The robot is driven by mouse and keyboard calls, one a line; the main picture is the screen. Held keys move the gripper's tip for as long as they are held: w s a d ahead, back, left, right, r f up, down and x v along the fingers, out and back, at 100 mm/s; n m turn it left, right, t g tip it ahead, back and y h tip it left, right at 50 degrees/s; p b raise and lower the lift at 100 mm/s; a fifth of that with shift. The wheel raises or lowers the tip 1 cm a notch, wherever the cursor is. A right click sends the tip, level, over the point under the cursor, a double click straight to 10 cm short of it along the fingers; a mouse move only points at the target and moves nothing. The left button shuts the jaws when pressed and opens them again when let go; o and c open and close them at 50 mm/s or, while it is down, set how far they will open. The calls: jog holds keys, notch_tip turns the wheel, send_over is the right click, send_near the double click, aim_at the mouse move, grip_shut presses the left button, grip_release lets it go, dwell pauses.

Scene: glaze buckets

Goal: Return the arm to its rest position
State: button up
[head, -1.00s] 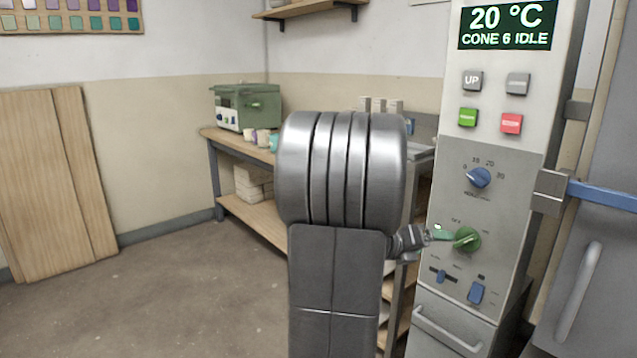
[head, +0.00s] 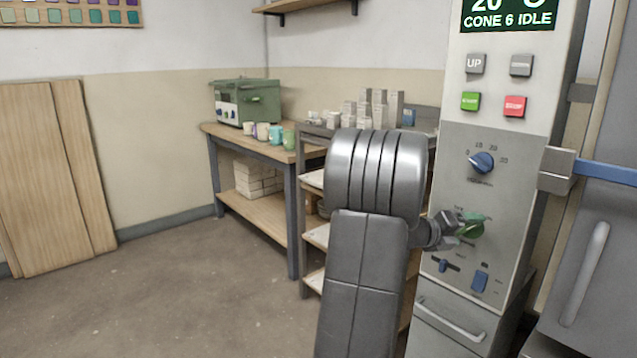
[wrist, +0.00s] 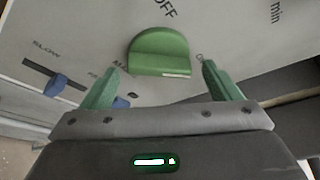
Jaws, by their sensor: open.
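My gripper (head: 463,229) is at the right in the head view, in front of the kiln control panel (head: 450,190). In the wrist view its two green fingers (wrist: 160,70) are spread wide with nothing between them. The green knob (wrist: 159,52) shows just beyond the fingertips, with a gap to each finger. In the head view the same knob (head: 470,229) is partly hidden by my gripper. My arm is bent and fills the middle of the head view.
A blue bar (head: 605,171) sticks out at the right. A wooden table (head: 262,144) with cups and a shelf rack (head: 313,185) stand behind my arm. The floor at left is clear.

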jog(key=n, duration=0.1)
jog(key=n+h+b, duration=0.1)
jog(key=n, duration=0.1)
jog(key=shift+f+h, duration=0.25)
jog(key=shift+h, duration=0.05)
jog(key=n+h+b, duration=0.1)
jog(key=n, duration=0.5)
jog(key=n+t+h, duration=0.1)
jog(key=n, duration=0.1)
jog(key=shift+r+t, duration=0.1)
jog(key=shift+t, duration=0.2)
jog(key=n+t+h, duration=0.1)
jog(key=n, duration=0.2)
jog(key=shift+n+p, duration=0.35)
jog(key=shift+n, duration=0.05)
